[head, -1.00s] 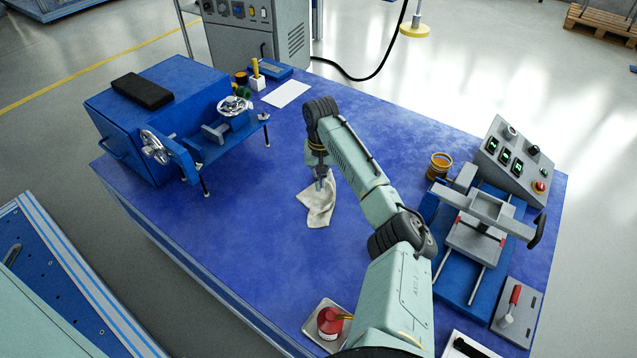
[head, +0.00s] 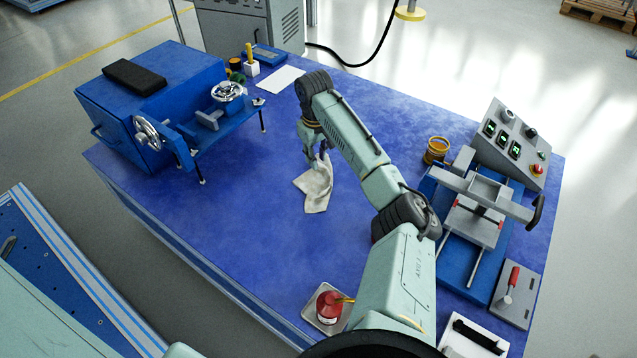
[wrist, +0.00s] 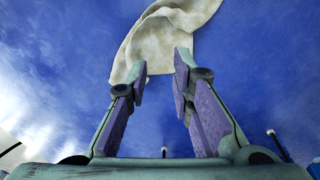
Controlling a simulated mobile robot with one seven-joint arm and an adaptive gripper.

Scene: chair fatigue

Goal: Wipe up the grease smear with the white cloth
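The white cloth (head: 316,190) lies crumpled on the blue table (head: 250,235), near its middle. In the wrist view the cloth (wrist: 165,35) lies just beyond my fingertips, its near edge showing between them. My gripper (head: 320,160) is over the cloth's far end, pointing down. In the wrist view my gripper (wrist: 161,62) has its two fingers apart with a clear gap. I cannot tell whether the fingertips touch the cloth. I cannot make out a grease smear on the table; the blue surface is mottled, and my arm hides part of it.
A blue machine with handwheels (head: 150,120) stands at the left. A grey-blue vise fixture (head: 470,225) and control panel (head: 510,145) stand at the right, beside an amber pot (head: 437,150). A red can (head: 328,305) sits on a tray in front. The table left of the cloth is clear.

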